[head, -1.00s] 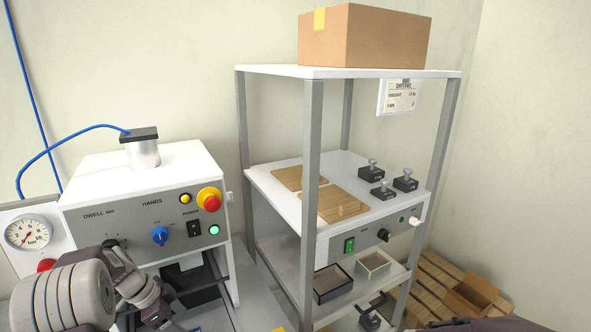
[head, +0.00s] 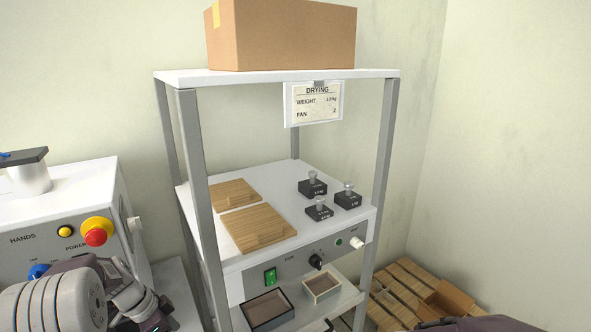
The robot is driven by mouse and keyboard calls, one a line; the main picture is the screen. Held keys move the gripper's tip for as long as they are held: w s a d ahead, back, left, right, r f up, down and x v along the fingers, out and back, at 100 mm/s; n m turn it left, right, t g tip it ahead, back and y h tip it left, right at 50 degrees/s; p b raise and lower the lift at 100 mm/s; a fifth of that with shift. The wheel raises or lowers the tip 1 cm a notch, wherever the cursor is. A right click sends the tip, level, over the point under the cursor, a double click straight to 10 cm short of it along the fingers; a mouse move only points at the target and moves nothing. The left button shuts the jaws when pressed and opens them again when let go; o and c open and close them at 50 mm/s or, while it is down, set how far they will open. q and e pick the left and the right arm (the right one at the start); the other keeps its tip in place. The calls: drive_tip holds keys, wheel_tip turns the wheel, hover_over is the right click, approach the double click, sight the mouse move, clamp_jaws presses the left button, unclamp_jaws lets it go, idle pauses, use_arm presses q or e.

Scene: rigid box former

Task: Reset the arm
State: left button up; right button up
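My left arm (head: 95,296) comes in at the lower left of the head view, in front of the white machine. Its large grey ringed joint and dark wrist links show, but I see no gripper fingers there. A dark part of my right arm (head: 458,325) just shows at the bottom edge, right of centre. Its gripper is out of the picture. Whether either gripper holds anything cannot be seen.
A white machine (head: 72,205) with knobs and a red button (head: 96,237) stands at left. A grey-framed rack (head: 196,150) holds a cardboard box (head: 283,38) on top, wooden boards (head: 257,230), several black weights (head: 312,187), and small trays (head: 268,309). A pallet (head: 400,290) lies at right.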

use_arm(q)
drive_tip(key=s+d+n, duration=0.2)
drive_tip(key=s+d+n+y, duration=0.1)
drive_tip(key=s+d+n, duration=0.1)
drive_tip(key=s+d, duration=0.1)
drive_tip(key=s+d+n+g+y, duration=0.1)
drive_tip(key=s+d+n, duration=0.1)
drive_tip(key=s+d, duration=0.1)
drive_tip(key=shift+s+f, duration=0.25)
drive_tip(key=shift+f, duration=0.1)
drive_tip(key=s+d+f+n+y, duration=0.1)
drive_tip(key=s+d+n, duration=0.2)
drive_tip(key=s, duration=0.4)
drive_tip(key=shift+d+n, duration=0.15)
drive_tip(key=shift+n, duration=0.55)
